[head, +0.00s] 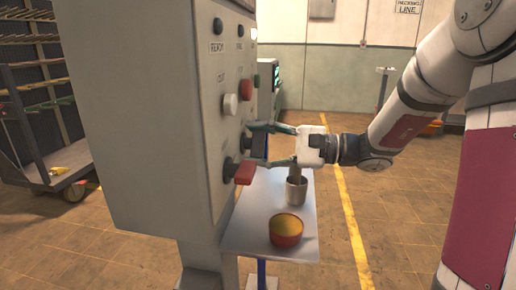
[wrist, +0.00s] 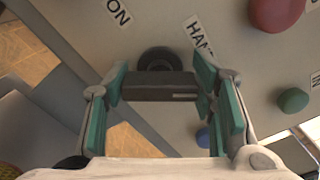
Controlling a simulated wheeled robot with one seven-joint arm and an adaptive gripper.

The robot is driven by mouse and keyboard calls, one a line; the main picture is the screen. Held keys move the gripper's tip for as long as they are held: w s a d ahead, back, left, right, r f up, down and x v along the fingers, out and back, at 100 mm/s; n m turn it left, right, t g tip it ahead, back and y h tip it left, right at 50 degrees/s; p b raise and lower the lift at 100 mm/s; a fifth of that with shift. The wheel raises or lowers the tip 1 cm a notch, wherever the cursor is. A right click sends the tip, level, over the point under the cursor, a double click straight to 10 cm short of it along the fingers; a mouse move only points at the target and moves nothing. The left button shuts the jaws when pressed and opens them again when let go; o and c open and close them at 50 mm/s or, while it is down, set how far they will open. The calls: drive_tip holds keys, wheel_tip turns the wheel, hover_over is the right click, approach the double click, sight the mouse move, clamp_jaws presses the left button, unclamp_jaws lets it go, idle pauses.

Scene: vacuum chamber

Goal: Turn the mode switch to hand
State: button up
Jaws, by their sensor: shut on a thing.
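The mode switch (wrist: 150,88) is a dark bar-shaped handle on a round black base, on the front of a grey control cabinet. A short white mark shows near its right end in the wrist view. A label beginning "HAN" (wrist: 198,34) sits up and to the right of it, its end cut off by a finger. My gripper (wrist: 164,92) is shut on the switch, with a green pad at each end of the bar. In the head view my gripper (head: 264,146) reaches the cabinet from the right, and the switch (head: 256,143) shows partly between the fingers.
The cabinet (head: 160,110) also carries a red lever (head: 245,172) just below my gripper, and a white knob (head: 230,104) and red button (head: 246,90) above. A small table (head: 240,225) below holds a red-and-yellow bowl (head: 286,231) and a grey cup (head: 296,191).

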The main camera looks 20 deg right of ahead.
drive_tip(key=n+b, duration=0.2)
drive_tip(key=n, duration=0.1)
drive_tip(key=n+b, duration=0.1)
drive_tip(key=shift+f+b, duration=0.25)
drive_tip(key=shift+b, duration=0.05)
drive_tip(key=shift+n+b, duration=1.15)
drive_tip(key=shift+n, duration=0.15)
drive_tip(key=o, duration=1.2)
drive_tip(key=shift+r, duration=0.1)
drive_tip(key=shift+c, duration=0.2)
drive_tip(key=v, duration=1.2)
